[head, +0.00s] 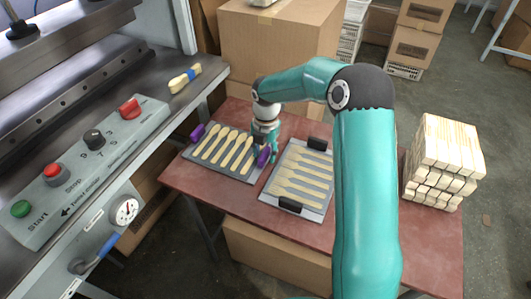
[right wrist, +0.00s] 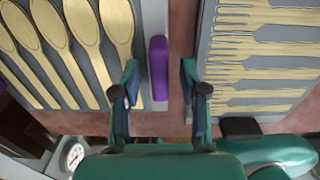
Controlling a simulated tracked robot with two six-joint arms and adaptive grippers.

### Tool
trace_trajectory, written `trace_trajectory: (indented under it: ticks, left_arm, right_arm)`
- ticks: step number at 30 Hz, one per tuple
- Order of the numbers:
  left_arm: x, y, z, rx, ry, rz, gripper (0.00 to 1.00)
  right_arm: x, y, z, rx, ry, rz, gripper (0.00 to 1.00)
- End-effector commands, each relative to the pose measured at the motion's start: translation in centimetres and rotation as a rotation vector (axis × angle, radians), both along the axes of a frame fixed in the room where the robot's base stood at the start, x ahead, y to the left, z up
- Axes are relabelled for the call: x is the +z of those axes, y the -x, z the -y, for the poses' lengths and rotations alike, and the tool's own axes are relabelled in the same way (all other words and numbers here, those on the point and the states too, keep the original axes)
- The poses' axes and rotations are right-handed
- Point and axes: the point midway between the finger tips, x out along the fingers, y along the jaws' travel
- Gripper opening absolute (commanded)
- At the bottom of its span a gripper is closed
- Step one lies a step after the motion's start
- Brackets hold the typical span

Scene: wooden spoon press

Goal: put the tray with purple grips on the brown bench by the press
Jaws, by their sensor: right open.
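The tray with purple grips (head: 192,154) is grey and lies on the brown bench (head: 215,198), on the side by the press (head: 90,150). It carries several wooden spoons. One purple grip (head: 197,132) is at its left end, the other (head: 264,156) at its right end. My right gripper (head: 268,142) is at the right end, pointing down. In the right wrist view its open fingers (right wrist: 158,98) stand on either side of the right purple grip (right wrist: 158,68); I cannot tell whether they touch it. My left gripper is not in view.
A second tray, with black grips (head: 290,205) and forked wooden pieces, lies close to the right. A stack of wooden pieces (head: 445,160) stands at the bench's right. A cardboard box (head: 275,45) is behind the bench.

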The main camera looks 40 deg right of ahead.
Motion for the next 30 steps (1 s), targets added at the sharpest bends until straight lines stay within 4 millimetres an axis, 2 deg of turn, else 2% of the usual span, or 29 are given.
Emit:
trace_trajectory:
  ticks: [15, 21, 30]
  left_arm:
    - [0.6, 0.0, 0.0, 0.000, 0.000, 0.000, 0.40]
    - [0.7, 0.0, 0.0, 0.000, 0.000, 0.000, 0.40]
    - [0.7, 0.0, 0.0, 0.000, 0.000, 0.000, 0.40]
  right_arm:
    - [9.5, 0.1, 0.1, 0.001, 0.001, 0.004, 0.43]
    - [11.1, 0.2, 0.2, 0.000, 0.001, 0.001, 0.43]
    - [11.2, 0.3, 0.2, -0.001, 0.000, 0.000, 0.43]
